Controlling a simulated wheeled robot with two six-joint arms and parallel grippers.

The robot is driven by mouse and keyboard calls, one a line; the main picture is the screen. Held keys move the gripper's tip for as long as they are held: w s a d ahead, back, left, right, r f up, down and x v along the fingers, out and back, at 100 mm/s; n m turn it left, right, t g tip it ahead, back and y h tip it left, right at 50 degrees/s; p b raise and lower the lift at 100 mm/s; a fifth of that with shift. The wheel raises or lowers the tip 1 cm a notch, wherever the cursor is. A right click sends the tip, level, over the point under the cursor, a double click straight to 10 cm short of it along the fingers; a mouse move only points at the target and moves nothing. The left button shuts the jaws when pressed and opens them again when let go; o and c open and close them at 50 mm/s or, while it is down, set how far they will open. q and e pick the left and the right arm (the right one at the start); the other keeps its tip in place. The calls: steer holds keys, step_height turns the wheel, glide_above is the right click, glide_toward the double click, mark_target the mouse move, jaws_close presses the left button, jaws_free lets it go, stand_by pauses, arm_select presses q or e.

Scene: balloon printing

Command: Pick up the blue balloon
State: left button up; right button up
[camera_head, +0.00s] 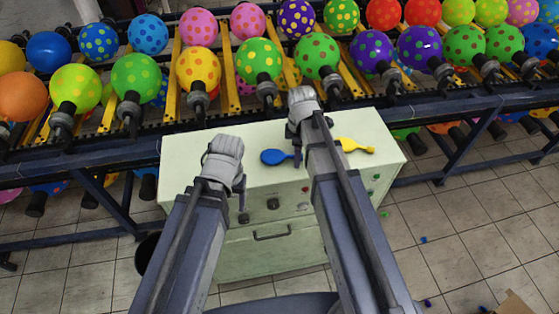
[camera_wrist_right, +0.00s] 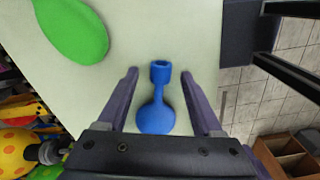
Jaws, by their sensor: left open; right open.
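The blue balloon (camera_head: 275,157) lies flat and uninflated on the pale green cabinet top (camera_head: 190,150). In the right wrist view the blue balloon (camera_wrist_right: 156,116) has its round body towards the wrist and its neck pointing away. My right gripper (camera_wrist_right: 160,73) is open, with one finger on each side of the balloon and visible gaps to both; I cannot tell the height between them. In the head view my right gripper (camera_head: 298,158) is partly hidden by its arm. My left gripper (camera_head: 243,216) hangs empty by the cabinet's front edge, fingers pointing down.
A yellow balloon (camera_head: 356,146) lies right of my right arm. A green balloon (camera_wrist_right: 72,28) lies on the top in the right wrist view. A rack (camera_head: 140,148) of inflated, spotted balloons runs behind the cabinet. A drawer handle (camera_head: 272,235) is on the cabinet front.

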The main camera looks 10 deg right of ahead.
steer(key=shift+r, duration=0.1)
jaws_close()
stand_by(0.4)
steer(key=shift+r, duration=0.1)
step_height(320, 180, up, 10)
steer(key=p, duration=1)
